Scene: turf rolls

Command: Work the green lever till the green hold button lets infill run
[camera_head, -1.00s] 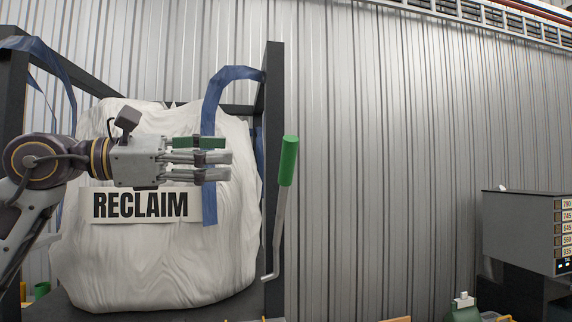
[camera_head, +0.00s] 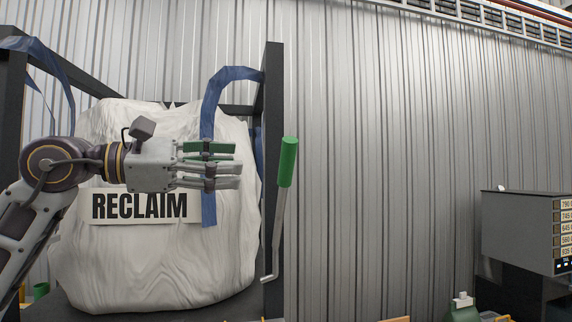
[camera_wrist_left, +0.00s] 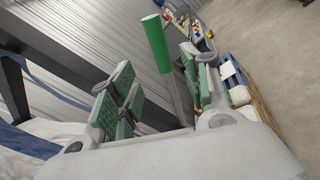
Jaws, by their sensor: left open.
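The green lever (camera_head: 288,162) has a thick green grip on a bent grey rod, beside the dark frame post. It stands almost upright, leaning slightly. My left gripper (camera_head: 238,167) is open and empty, to the left of the lever in front of the white bag, apart from the grip. In the left wrist view the green lever (camera_wrist_left: 157,44) rises beyond the gap between the green-padded fingers of my left gripper (camera_wrist_left: 160,100). I see no green hold button that I can make out. My right gripper is in neither view.
A white bulk bag (camera_head: 160,260) marked RECLAIM hangs by blue straps in a dark frame (camera_head: 272,100). A grey box with number labels (camera_head: 525,230) stands at the right. The space right of the lever, before the corrugated wall (camera_head: 390,170), looks clear.

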